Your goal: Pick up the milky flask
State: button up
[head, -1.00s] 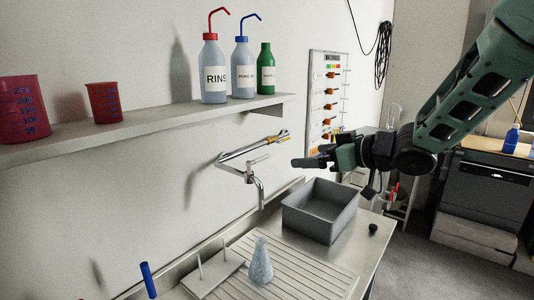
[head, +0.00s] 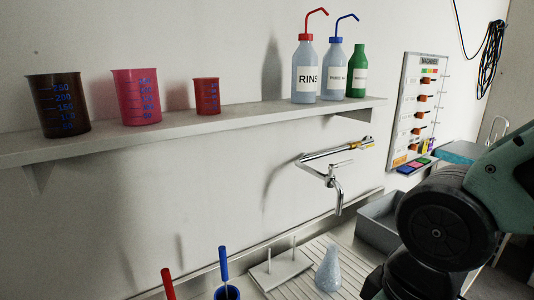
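The milky flask (head: 328,270) is a pale, bluish-white conical flask. It stands upright on the ribbed drainboard (head: 300,288) at the lower middle of the head view. My arm fills the lower right of the view, close to the flask's right side in the picture. My gripper itself is not in view, so I cannot see its fingers or whether they hold anything.
A grey basin (head: 378,222) sits behind the flask, partly hidden by my arm. A pegged rack (head: 281,270) stands left of the flask. A blue-handled tool (head: 223,262) and a red one (head: 168,284) stand further left. A tap (head: 338,195) and a loaded shelf (head: 240,121) are above.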

aim_at(328, 277)
jog(key=l+u, duration=0.7)
jog(key=k+l+u, duration=0.15)
jog(key=l+u, duration=0.2)
